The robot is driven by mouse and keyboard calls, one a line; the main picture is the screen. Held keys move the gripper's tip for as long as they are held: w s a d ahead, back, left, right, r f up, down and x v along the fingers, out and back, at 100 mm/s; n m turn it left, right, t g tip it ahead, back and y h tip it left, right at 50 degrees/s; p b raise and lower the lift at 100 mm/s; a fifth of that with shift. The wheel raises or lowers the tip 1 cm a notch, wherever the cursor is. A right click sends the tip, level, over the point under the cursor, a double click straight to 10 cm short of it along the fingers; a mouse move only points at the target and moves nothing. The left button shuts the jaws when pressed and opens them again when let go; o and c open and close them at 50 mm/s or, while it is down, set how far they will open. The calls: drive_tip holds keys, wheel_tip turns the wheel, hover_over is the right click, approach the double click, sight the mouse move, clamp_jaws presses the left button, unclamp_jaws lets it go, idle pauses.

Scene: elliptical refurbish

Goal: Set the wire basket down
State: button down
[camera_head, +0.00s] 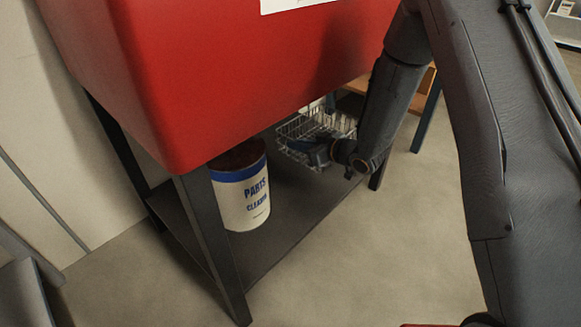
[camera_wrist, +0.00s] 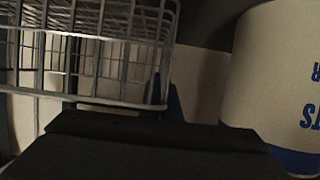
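The wire basket (camera_head: 293,128) is a pale metal grid under the red cabinet, above or on the dark lower shelf (camera_head: 290,225), toward its right end. I cannot tell whether its underside touches the shelf. My gripper (camera_head: 318,152) overlaps the basket's near side in the head view. In the wrist view the basket's grid (camera_wrist: 90,50) fills the upper left, very close to the dark gripper body along the bottom.
A white and blue parts cleaner drum (camera_head: 240,190) stands on the shelf left of the basket; it also shows in the wrist view (camera_wrist: 280,80). The red cabinet (camera_head: 220,70) hangs low overhead. A dark front leg (camera_head: 212,240) borders the opening. Bare shelf lies between drum and basket.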

sight(294, 160)
wheel_tip(294, 160, down, 7)
drive_tip(key=b, duration=0.3)
drive_tip(key=shift+r, duration=0.1)
drive_tip(key=c, duration=2)
unclamp_jaws()
drive_tip(key=shift+s+d+r, duration=0.1)
drive_tip(key=shift+s+d, duration=0.1)
drive_tip(key=shift+d, duration=0.1)
drive_tip(key=p+v, duration=0.5)
drive_tip(key=v, duration=0.6)
drive_tip(key=shift+d, duration=0.15)
